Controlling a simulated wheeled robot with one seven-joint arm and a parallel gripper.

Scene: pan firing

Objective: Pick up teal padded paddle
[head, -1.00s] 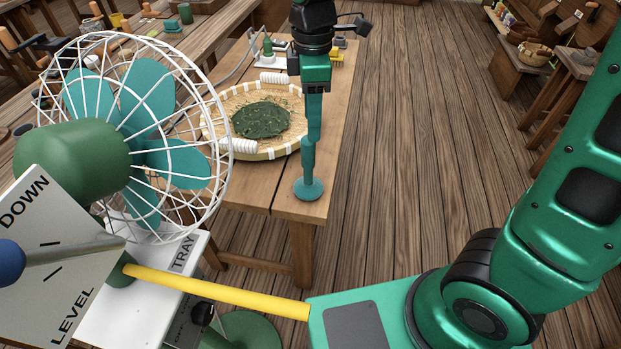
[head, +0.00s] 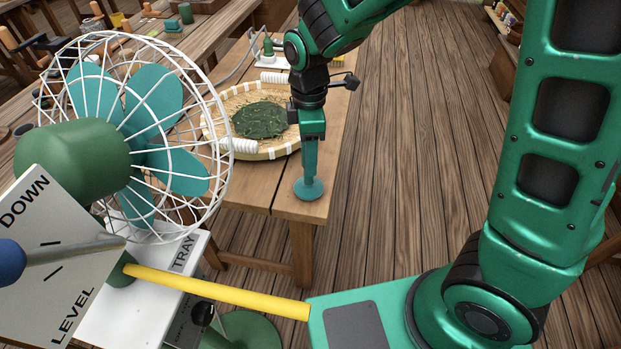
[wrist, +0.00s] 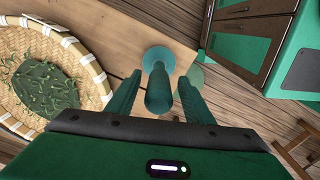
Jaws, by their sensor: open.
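The teal padded paddle (head: 308,188) stands upright on the near right corner of the wooden table, round pad down and handle up. In the wrist view its handle (wrist: 159,92) points up toward the camera, with the pad beyond it. My gripper (head: 311,140) is directly above the paddle, pointing down. In the wrist view my gripper (wrist: 158,88) is open, with one finger on each side of the handle. A gap shows at each side, so the fingers do not grip it. In the head view the handle's upper end is hidden by the gripper.
A round woven tray (head: 216,138) with green leaves (head: 260,120) lies left of the paddle, close to my gripper. A caged fan (head: 130,135) and a yellow bar (head: 215,291) stand in the left foreground. Open floor (head: 400,170) lies right of the table (head: 250,195).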

